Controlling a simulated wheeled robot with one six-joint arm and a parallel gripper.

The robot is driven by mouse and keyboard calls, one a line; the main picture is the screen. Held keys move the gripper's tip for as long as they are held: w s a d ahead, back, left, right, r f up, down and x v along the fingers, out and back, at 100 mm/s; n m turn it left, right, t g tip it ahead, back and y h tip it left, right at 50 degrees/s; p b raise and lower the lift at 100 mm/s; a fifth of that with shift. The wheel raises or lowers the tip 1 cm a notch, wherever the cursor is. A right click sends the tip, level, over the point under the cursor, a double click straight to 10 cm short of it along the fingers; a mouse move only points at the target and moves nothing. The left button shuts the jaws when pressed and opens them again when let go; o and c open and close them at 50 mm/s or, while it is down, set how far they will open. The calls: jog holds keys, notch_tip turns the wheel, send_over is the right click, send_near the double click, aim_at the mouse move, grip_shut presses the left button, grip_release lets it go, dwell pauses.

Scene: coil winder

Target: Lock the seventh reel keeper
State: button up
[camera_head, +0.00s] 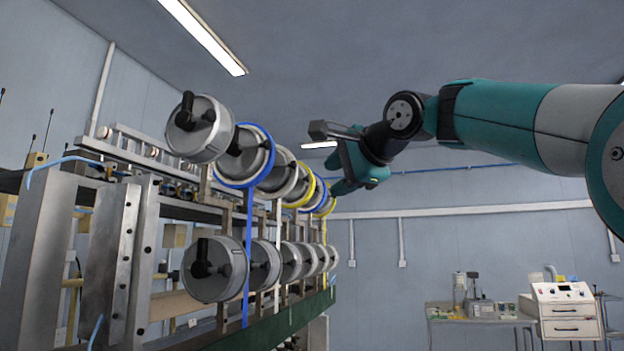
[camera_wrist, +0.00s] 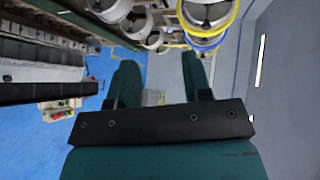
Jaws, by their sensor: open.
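The coil winder carries two rows of round metal reels. The nearest upper reel (camera_head: 198,128) has a black keeper handle (camera_head: 187,112) on its face. Further upper reels hold blue tape (camera_head: 268,152) and yellow tape (camera_head: 308,187). The lower row begins with a reel (camera_head: 214,268) that also has a black keeper (camera_head: 203,258). I cannot tell which keeper is the seventh. My gripper (camera_wrist: 160,77) is open and empty, with its two fingers apart. In the head view it is beside the far upper reels, partly hidden. In the wrist view a yellow-rimmed reel (camera_wrist: 208,27) is beyond the fingers.
The winder's metal frame (camera_head: 105,255) and green beam (camera_head: 270,325) fill the left side. A bench (camera_head: 480,320) and a white cabinet (camera_head: 565,312) stand far right. The space right of the reels is clear apart from my arm.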

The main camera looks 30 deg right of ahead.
notch_tip(320, 180, up, 5)
jog(key=s+d+m+t+h, duration=0.1)
jog(key=s+d+m, duration=0.1)
jog(key=m, duration=0.1)
jog(key=p, duration=0.5)
send_near(309, 178)
jog(key=shift+h, duration=0.4)
jog(key=x, duration=0.7)
jog(key=shift+w+a, duration=0.15)
jog(key=shift+w, duration=0.1)
jog(key=shift+w+f, duration=0.2)
jog(key=shift+w, duration=0.35)
